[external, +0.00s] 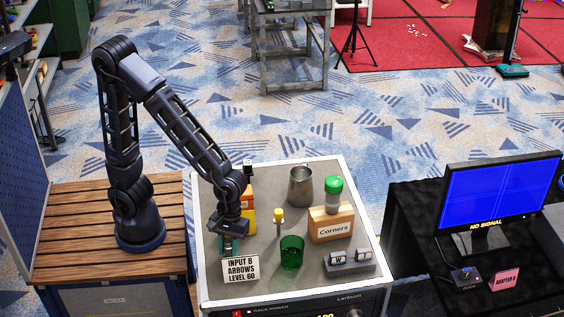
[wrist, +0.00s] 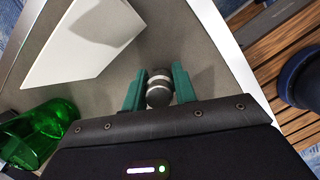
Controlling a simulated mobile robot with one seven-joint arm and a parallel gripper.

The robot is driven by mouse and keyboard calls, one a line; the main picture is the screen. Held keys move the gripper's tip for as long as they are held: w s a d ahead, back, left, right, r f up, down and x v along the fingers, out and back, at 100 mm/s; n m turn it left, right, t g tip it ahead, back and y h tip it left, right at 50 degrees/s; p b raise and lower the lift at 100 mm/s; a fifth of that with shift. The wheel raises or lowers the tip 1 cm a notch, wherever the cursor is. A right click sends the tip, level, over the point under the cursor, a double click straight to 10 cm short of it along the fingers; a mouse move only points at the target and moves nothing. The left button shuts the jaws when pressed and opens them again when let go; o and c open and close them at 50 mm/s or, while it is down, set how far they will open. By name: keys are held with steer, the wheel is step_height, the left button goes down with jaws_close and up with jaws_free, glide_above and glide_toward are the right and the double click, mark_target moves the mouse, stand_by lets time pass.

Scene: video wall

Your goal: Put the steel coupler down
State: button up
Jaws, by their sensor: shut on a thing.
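The steel coupler (wrist: 158,88), a small dark cylinder with a bright silver band, is between the teal fingers of my gripper (wrist: 160,92) in the wrist view. The fingers are shut on it from both sides. In the external view my gripper (external: 229,245) points down near the left front of the grey top of the rack cart (external: 265,188), just behind the white sign card (external: 241,268). The coupler is hard to make out there. I cannot tell whether it touches the top or is a little above it.
A green cup (external: 291,252), a yellow-topped tool (external: 279,220), a metal mug (external: 301,186), a "Corners" box (external: 332,224) with a green-capped jar (external: 333,190) on it, and a grey block (external: 349,262) stand to the right. A yellow-orange box (external: 249,209) is behind my gripper.

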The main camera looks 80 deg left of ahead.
steer(key=o, duration=1)
steer(key=shift+f, duration=0.1)
steer(key=shift+c, duration=0.2)
steer(key=v, duration=1.1)
steer(key=s+a+r+m+t+y, duration=0.1)
steer(key=s+a+m+t, duration=0.1)
steer(key=a, duration=0.8)
steer(key=s+a+r+m+t+y, duration=0.1)
steer(key=s+a+m, duration=0.3)
steer(key=a, duration=0.6)
steer(key=s+a+r+m+t, duration=0.2)
steer(key=a+m, duration=0.4)
steer(key=a, duration=0.4)
steer(key=shift+s+a+m+t+y, duration=0.3)
steer(key=shift+s+a+t+y, duration=0.1)
steer(key=shift+s+t, duration=0.15)
